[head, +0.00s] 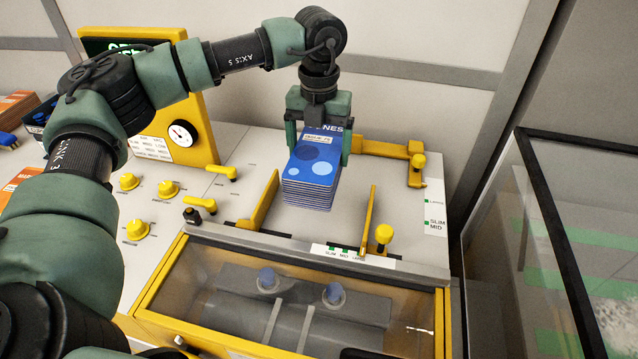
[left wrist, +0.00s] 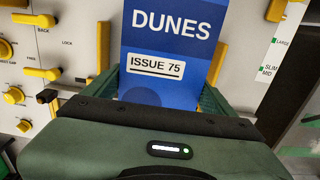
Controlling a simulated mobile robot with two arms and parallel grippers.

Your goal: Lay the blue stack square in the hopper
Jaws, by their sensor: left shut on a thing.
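The blue stack (head: 311,172) is a pile of thin booklets with pale circles on the cover. In the left wrist view the blue stack (left wrist: 165,70) reads "DUNES" and "ISSUE 75". My left gripper (head: 318,143) is shut on its far part from above, one finger on each side. The stack is over the hopper floor (head: 338,222), between the left yellow guide (head: 262,203) and the right yellow guide (head: 368,222), with gaps to both. I cannot tell whether its underside touches the floor. My right gripper is not in view.
A yellow back stop (head: 385,148) with a knob stands behind the hopper. A clear-lidded yellow-framed bay (head: 290,295) with rollers lies in front. A yellow gauge panel (head: 175,110) and several yellow knobs are left. A dark-framed glass case (head: 560,230) stands right.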

